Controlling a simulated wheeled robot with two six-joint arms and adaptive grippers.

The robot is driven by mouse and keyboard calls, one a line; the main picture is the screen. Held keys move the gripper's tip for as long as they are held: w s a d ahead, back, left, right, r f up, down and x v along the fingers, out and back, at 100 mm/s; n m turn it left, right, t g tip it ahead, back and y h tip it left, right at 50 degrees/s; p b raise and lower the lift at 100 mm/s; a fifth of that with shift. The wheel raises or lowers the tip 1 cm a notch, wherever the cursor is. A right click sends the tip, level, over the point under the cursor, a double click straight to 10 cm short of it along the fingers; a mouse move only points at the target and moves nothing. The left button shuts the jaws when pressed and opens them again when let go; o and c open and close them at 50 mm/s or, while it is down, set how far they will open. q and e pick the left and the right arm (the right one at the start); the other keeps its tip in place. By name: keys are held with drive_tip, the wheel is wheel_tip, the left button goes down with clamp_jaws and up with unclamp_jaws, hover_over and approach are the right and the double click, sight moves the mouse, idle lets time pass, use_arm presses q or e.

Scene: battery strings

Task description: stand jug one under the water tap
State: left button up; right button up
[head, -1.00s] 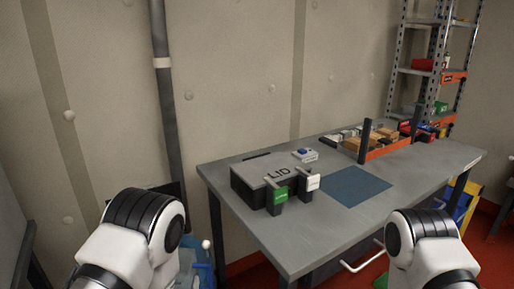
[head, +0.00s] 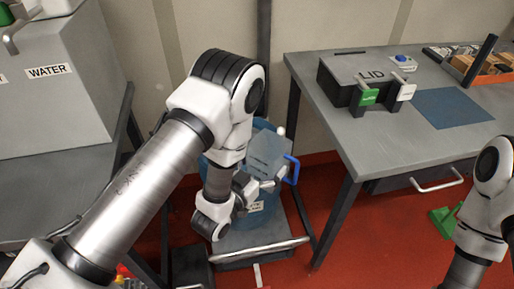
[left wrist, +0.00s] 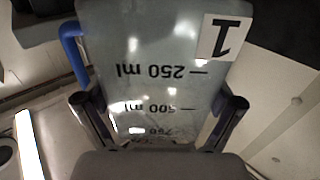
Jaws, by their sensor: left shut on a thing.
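Jug one, a translucent grey jug (head: 264,152) with a blue handle (head: 292,168), is in my left gripper (head: 252,188) at the middle of the head view. In the left wrist view the jug (left wrist: 150,60) fills the space between the two fingers, showing a "1" label and ml marks upside down. My left gripper is shut on it. The water tap (head: 10,38), with a grey spout and green top, is at the top left, on the tank (head: 50,110) labelled WATER. The jug is well to the right of the tap and lower. My right gripper is out of frame.
A blue drum (head: 265,222) stands on a low grey platform (head: 232,242) behind my left gripper. A grey bench (head: 50,195) carries the tank.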

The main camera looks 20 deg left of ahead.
use_arm(q)
drive_tip(key=s+d+m+g+h, duration=0.4)
drive_tip(key=d+m+g+h, duration=0.5)
drive_tip(key=m+g+h, duration=0.4)
drive_tip(key=shift+d+m+g, duration=0.4)
drive_tip(key=shift+m+g, duration=0.1)
drive_tip(key=shift+g, duration=1.1)
